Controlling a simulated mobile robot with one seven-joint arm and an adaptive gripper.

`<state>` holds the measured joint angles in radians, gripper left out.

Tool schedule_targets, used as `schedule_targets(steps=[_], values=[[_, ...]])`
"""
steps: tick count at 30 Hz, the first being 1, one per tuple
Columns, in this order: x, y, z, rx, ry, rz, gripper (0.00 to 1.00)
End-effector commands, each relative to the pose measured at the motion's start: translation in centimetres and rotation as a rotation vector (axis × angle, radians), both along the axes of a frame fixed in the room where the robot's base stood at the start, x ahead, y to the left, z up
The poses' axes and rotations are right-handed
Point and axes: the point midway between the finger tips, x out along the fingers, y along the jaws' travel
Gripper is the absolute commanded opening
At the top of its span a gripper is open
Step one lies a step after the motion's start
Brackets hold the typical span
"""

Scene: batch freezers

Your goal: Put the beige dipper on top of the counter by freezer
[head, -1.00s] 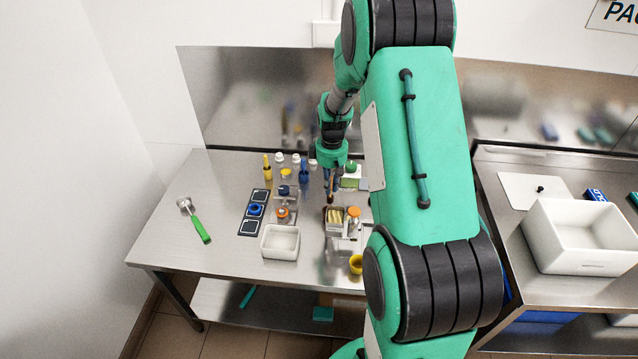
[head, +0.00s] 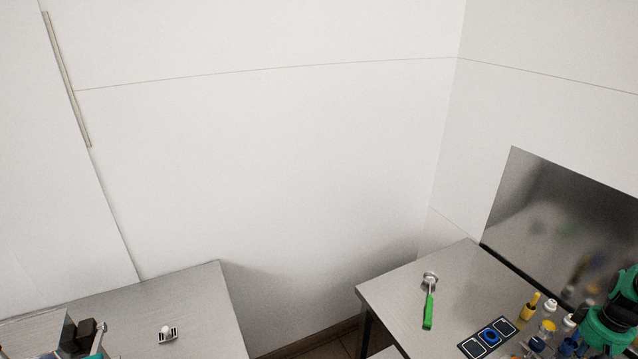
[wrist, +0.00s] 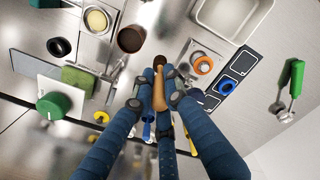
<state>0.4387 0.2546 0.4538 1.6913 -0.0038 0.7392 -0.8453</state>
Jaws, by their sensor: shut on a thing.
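In the wrist view, my gripper (wrist: 158,98) has its blue fingers closed around a tan, wooden-looking handle with a dark brown end, which looks like the beige dipper (wrist: 158,88). Its other end is hidden among the fingers. The dipper is over the crowded steel worktable. In the head view only part of my green arm shows at the right edge, and the dipper is not visible there. A second steel counter (head: 195,292) is at lower left of the head view. I cannot tell from the frames whether a freezer stands by it.
The worktable (head: 395,293) holds a green-handled scoop (head: 428,308), a dark panelled mat (head: 472,346) and several bottles. In the wrist view, a white bin (wrist: 203,16) and a green-lidded jar (wrist: 60,104) are near. A small item (head: 168,334) sits on the left counter, with bare surface around it.

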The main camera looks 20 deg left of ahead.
Motion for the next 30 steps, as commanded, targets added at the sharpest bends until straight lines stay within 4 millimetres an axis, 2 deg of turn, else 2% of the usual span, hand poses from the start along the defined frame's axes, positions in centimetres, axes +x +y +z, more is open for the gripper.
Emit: schedule_targets(steps=[1,6,15,21,30], values=[[1.0,1.4,0.3,-0.001,-0.001,0.025,0.0],[3.8,6.0,0.8,-0.001,-0.001,0.098,0.0],[7.9,14.8,1.7,0.0,0.0,0.231,0.0],[10.1,21.1,2.3,0.0,-0.001,0.319,0.0],[12.0,30.9,3.2,-0.001,-0.001,0.449,0.0]])
